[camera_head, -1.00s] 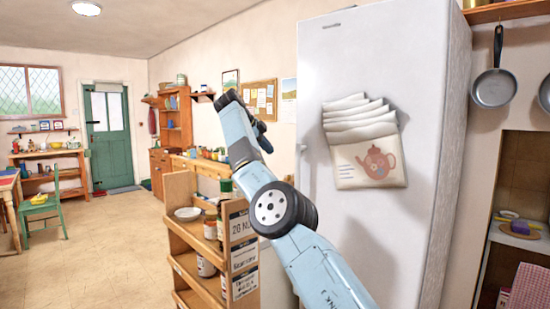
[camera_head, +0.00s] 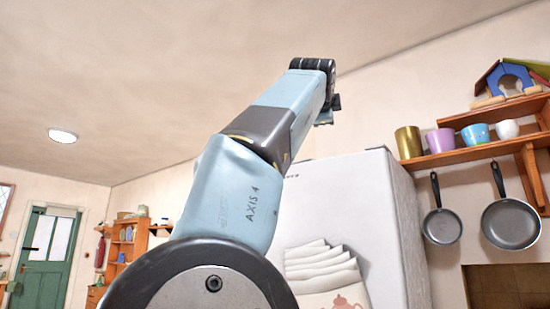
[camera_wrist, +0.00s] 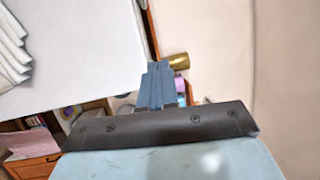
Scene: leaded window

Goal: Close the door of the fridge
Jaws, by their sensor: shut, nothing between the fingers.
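The fridge (camera_head: 345,205) is a tall white box at the right of centre in the head view. A fan of white papers with a teapot picture (camera_head: 325,270) hangs on its face. In the wrist view the white fridge face (camera_wrist: 75,55) fills the upper left, with paper edges at the far left. My gripper (camera_wrist: 156,66) is shut and empty, its blue-grey fingers beside the white face's edge; I cannot tell whether they touch it. In the head view my arm rises left of the fridge and its end is above the fridge top. No door gap is clearly visible.
A wooden shelf (camera_head: 470,155) with cups and a toy house is on the wall right of the fridge. Two pans (camera_head: 510,222) hang below it. A green door (camera_head: 45,250) is far left.

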